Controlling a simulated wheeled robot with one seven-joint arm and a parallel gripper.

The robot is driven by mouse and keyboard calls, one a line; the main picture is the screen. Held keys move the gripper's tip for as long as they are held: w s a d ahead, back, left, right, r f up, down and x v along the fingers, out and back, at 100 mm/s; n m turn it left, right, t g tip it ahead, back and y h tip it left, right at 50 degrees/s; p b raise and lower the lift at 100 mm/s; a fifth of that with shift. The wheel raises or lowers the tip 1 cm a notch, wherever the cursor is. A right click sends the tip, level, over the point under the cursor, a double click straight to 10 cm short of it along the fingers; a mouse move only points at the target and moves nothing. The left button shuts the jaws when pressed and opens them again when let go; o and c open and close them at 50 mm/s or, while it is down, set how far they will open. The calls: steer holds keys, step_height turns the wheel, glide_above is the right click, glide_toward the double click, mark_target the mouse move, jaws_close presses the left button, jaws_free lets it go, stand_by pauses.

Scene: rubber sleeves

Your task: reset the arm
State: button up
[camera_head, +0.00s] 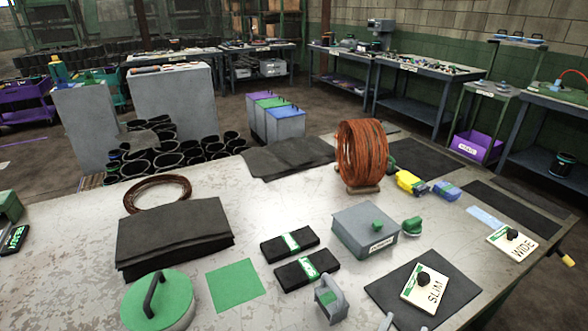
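My arm and my gripper do not show clearly in the head view. A small grey piece (386,323) is cut off by the bottom edge, and I cannot tell what it is. The worktable (70,220) fills the lower part of the view. On it, a grey block with a green face (330,298) stands near the front. A round green lid with a black handle (158,300) is at the front left.
A coil of copper wire (362,153) stands upright at the back. SLIM (425,288) and WIDE (512,243) plates lie at the right. Black sheets (172,232), two banded black packs (290,244) and a green square (236,284) lie on the table. Black sleeves (170,155) stand behind it.

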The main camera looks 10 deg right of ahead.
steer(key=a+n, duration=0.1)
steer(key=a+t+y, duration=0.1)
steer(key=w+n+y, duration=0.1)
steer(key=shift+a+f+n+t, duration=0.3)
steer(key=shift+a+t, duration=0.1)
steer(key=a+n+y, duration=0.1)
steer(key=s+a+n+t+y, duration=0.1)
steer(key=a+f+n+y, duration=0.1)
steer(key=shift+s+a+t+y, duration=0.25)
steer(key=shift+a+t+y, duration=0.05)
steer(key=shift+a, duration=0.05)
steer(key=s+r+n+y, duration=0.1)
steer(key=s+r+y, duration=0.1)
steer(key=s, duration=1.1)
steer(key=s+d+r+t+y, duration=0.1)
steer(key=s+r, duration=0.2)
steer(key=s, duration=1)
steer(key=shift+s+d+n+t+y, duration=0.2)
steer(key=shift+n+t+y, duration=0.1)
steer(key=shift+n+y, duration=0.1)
